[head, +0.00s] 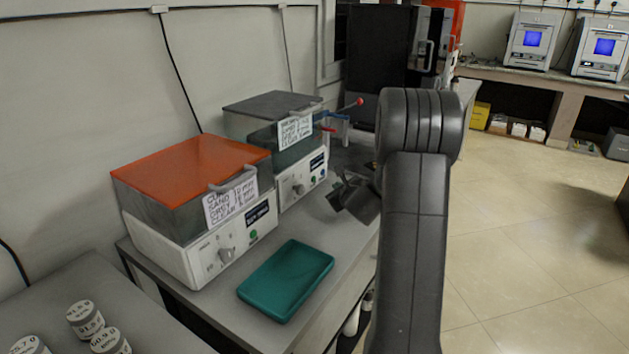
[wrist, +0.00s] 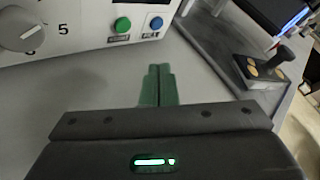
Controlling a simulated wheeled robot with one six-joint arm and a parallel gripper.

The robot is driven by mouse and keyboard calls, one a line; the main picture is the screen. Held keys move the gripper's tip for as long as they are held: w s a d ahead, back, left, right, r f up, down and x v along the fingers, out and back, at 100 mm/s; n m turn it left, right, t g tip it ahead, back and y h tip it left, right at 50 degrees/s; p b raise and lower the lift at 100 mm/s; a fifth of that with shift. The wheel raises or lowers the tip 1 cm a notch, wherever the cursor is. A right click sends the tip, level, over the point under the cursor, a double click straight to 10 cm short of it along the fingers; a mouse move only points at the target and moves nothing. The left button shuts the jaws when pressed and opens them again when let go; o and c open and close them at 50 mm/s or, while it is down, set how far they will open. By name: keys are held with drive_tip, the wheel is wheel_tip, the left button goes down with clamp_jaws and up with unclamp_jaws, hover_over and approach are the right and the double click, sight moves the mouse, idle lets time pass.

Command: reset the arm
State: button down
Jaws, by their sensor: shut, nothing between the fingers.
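My gripper (wrist: 158,86) shows in the wrist view with its two green fingers together and nothing between them. It is over the grey bench top, in front of a white machine panel with a knob, a green button and a blue button. In the head view my arm rises in the middle and bends over at its top. The dark wrist end (head: 355,200) shows to its left, above the bench near the farther machine. The fingertips cannot be made out there.
An orange-lidded machine (head: 190,172) and a grey-lidded machine (head: 275,104) stand against the wall. A teal tray (head: 287,280) lies on the bench before them. Labelled jars (head: 85,318) stand at lower left. A dark handled block (wrist: 262,70) is at right. Open floor lies right.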

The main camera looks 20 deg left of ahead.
drive_tip(key=shift+w+a, duration=0.1)
drive_tip(key=shift+a, duration=0.95)
drive_tip(key=p, duration=0.3)
drive_tip(key=shift+d+r, duration=0.15)
drive_tip(key=shift+r, duration=0.05)
drive_tip(key=shift+p, duration=0.65)
drive_tip(key=d, duration=0.1)
drive_tip(key=d+b, duration=0.1)
drive_tip(key=d, duration=0.2)
drive_tip(key=shift+s+f+b, duration=0.25)
drive_tip(key=shift+b, duration=0.1)
drive_tip(key=shift+s+d, duration=0.15)
drive_tip(key=shift+d, duration=0.65)
drive_tip(key=shift+a, duration=0.1)
